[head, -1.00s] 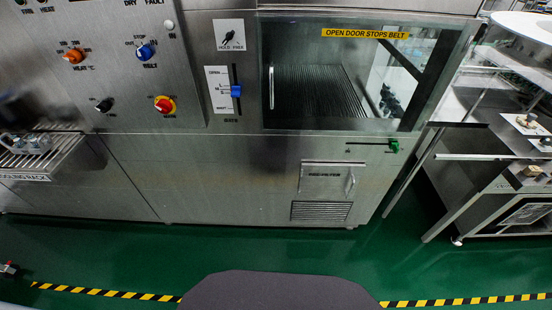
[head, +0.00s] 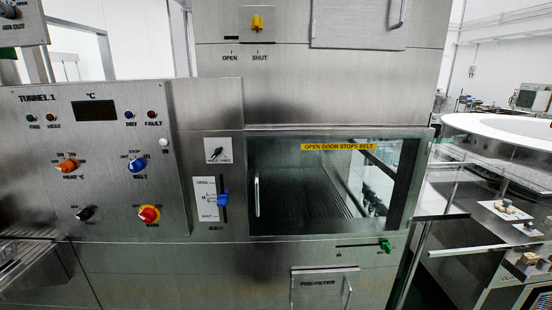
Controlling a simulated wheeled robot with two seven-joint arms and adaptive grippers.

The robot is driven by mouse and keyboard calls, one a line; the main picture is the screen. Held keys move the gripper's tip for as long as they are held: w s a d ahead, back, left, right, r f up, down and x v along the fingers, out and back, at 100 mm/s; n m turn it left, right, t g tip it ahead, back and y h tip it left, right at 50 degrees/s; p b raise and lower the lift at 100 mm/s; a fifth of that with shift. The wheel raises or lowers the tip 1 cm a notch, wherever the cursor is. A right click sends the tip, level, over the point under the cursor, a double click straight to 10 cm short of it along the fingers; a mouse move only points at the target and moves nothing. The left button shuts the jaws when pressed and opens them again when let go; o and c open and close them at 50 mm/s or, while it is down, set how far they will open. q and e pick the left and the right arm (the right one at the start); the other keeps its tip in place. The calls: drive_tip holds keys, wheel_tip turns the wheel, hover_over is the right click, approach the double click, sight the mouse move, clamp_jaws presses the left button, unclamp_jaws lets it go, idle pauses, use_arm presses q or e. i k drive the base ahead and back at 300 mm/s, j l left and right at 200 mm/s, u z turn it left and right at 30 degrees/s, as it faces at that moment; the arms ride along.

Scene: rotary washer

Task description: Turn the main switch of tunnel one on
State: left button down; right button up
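The control panel (head: 120,170) marked TUNNEL 1 is at the left of the head view. Low on its right side is a red rotary knob on a yellow plate (head: 149,214), which looks like the main switch. The small label under it is too blurred to read surely, and so is the knob's exact angle. A black knob (head: 85,213) sits to its left. A blue belt knob (head: 137,165) and an orange heat knob (head: 66,166) are above. The display (head: 94,109) is dark. Neither of my grippers is in view.
Right of the panel are a blue gate slider (head: 222,200), a glass door (head: 320,190) with a vertical handle, and a green lever (head: 385,246). A yellow handle (head: 257,23) is above. A rack (head: 30,262) juts out at lower left. A white round table (head: 500,130) stands right.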

sight(147, 216)
drive_tip(key=u, duration=1.25)
